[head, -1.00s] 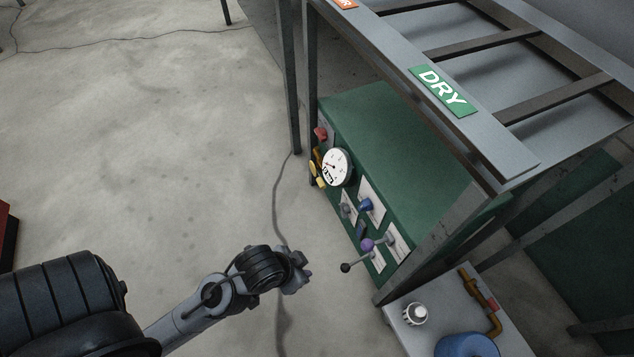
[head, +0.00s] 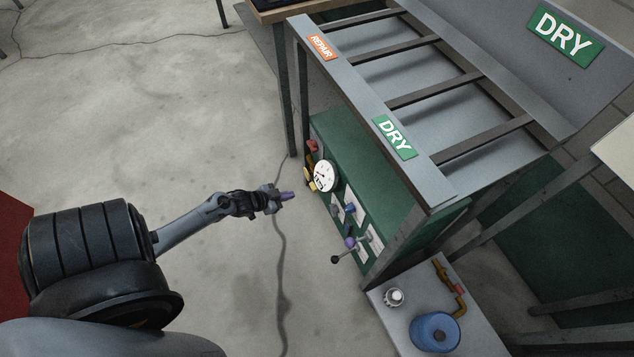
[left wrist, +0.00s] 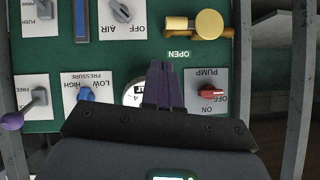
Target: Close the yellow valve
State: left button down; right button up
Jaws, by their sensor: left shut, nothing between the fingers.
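The yellow valve (left wrist: 207,24) has a round yellow knob and a yellow cylinder beside it, at the top right of the left wrist view, with an "OPEN" label just below. In the head view the yellow valve (head: 309,181) is small, at the left end of the green panel near the white gauge (head: 325,176). My left gripper (head: 288,195) is shut and empty, left of the panel and apart from the valve. In the left wrist view its purple fingers (left wrist: 163,84) are together and hide part of the gauge. My right gripper is not in view.
The panel also carries a red pump switch (left wrist: 213,93), a blue pressure knob (left wrist: 87,93), a grey air knob (left wrist: 121,11) and a lever with a purple ball (left wrist: 11,121). A metal rack (head: 371,100) stands above the panel. The floor left of it is clear.

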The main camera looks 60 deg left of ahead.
pick_arm(q)
jog(key=r, duration=0.2)
jog(key=b, duration=0.9)
send_near(311, 182)
jog(key=w+d+f, duration=0.3)
jog(key=w+d, duration=0.1)
jog(key=w, duration=0.1)
jog(key=shift+w+d, duration=0.15)
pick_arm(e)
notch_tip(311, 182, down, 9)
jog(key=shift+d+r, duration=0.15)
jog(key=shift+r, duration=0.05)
pick_arm(q)
jog(key=shift+f, duration=0.1)
